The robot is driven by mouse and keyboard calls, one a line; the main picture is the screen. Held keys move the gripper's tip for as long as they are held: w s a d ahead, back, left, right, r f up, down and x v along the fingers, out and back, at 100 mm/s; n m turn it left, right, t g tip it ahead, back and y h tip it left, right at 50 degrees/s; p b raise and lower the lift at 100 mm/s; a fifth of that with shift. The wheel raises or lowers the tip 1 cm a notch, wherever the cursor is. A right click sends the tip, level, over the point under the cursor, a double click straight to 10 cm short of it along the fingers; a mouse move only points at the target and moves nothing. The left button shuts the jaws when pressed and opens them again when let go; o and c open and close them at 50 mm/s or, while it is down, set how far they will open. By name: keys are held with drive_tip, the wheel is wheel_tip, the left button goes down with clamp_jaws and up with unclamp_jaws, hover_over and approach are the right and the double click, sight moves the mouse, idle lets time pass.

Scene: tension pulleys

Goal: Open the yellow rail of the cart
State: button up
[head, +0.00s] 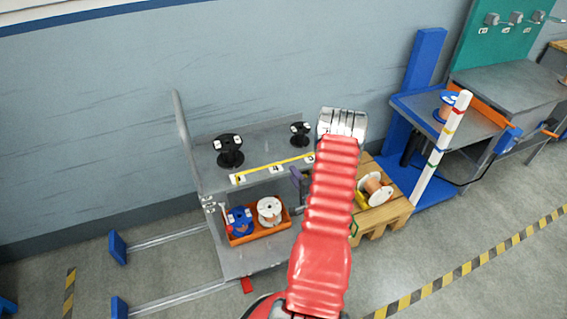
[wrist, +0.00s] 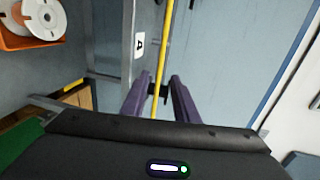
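The grey cart (head: 253,260) stands by the wall, with its thin yellow rail (head: 275,168) across the front of the upper shelf. White labels sit along the rail. In the wrist view the yellow rail (wrist: 162,50) runs down the picture into the gap between my two purple fingers. My gripper (wrist: 160,84) is open, its fingers apart on either side of the rail; I cannot tell whether they touch it. In the head view a purple finger of my gripper (head: 296,177) shows just below the rail's right part; my red arm hides the rest.
Black spools (head: 229,150) stand on the upper shelf. An orange bin (head: 259,233) with a blue and a white spool is on the lower shelf. A wooden pallet (head: 382,212) with a copper spool stands right of the cart. A striped post (head: 441,148) stands farther right.

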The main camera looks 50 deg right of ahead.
sight(284, 162)
drive_tip(key=x, duration=1.1)
drive_tip(key=shift+w+f, duration=0.15)
drive_tip(key=shift+c, duration=0.6)
clamp_jaws()
drive_tip(key=shift+a, duration=0.1)
drive_tip(key=shift+f, duration=0.1)
